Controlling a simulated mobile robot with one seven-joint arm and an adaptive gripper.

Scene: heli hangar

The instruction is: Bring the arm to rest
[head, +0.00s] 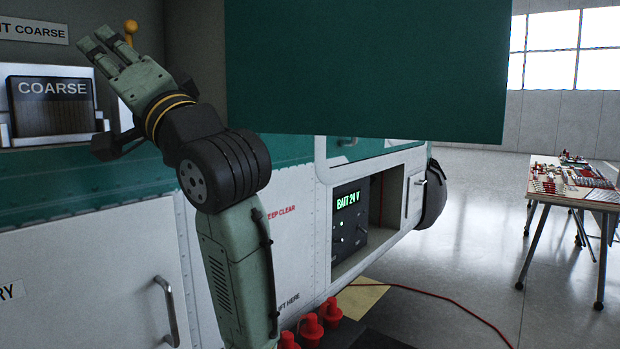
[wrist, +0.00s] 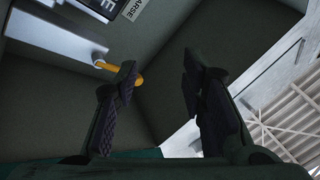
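My gripper (head: 97,42) is raised at the upper left of the head view, in front of the helicopter's open bay. In the wrist view my gripper (wrist: 160,80) has its two fingers spread apart, with nothing between them. A yellow-orange knob (head: 130,27) shows just behind the fingers in the head view. In the wrist view the yellow knob (wrist: 138,79) is by the left fingertip; I cannot tell whether they touch. My arm rises from the bottom of the head view and bends at the wrist.
A box labelled COARSE (head: 53,105) sits in the bay at left. A green panel (head: 365,70) hangs at upper middle. A battery unit (head: 348,220) sits in a lower recess. Red caps (head: 311,327) stand below. A tool table (head: 570,188) stands right, with open floor before it.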

